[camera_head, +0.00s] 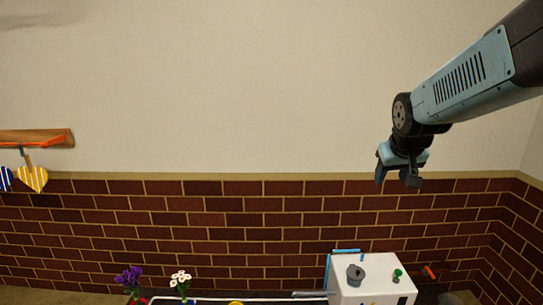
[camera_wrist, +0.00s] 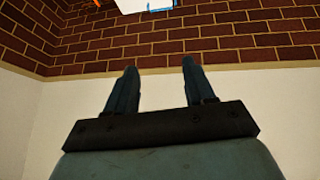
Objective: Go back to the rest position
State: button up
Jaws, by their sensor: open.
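My gripper (camera_head: 398,181) hangs in the air at the upper right of the head view, in front of the plain wall just above the brick band. Its two fingers are apart with nothing between them. In the wrist view my gripper (camera_wrist: 158,75) also shows two spread, empty fingers against the brick and the plain wall. No object touches it.
Below stands a white box (camera_head: 372,284) with a grey knob and a green piece on top. Purple flowers (camera_head: 130,277) and white flowers (camera_head: 181,278) stand at the lower left. A wooden shelf (camera_head: 36,137) with hanging hearts is at the left. The air left of my gripper is clear.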

jog(key=s+a, duration=0.3)
jog(key=s, duration=0.6)
jog(key=s+a+r+g+y, duration=0.1)
jog(key=s+a, duration=0.1)
jog(key=s, duration=0.6)
jog(key=shift+s+a+r+y, duration=0.2)
jog(key=shift+s+a+y, duration=0.1)
jog(key=shift+s+a, duration=0.1)
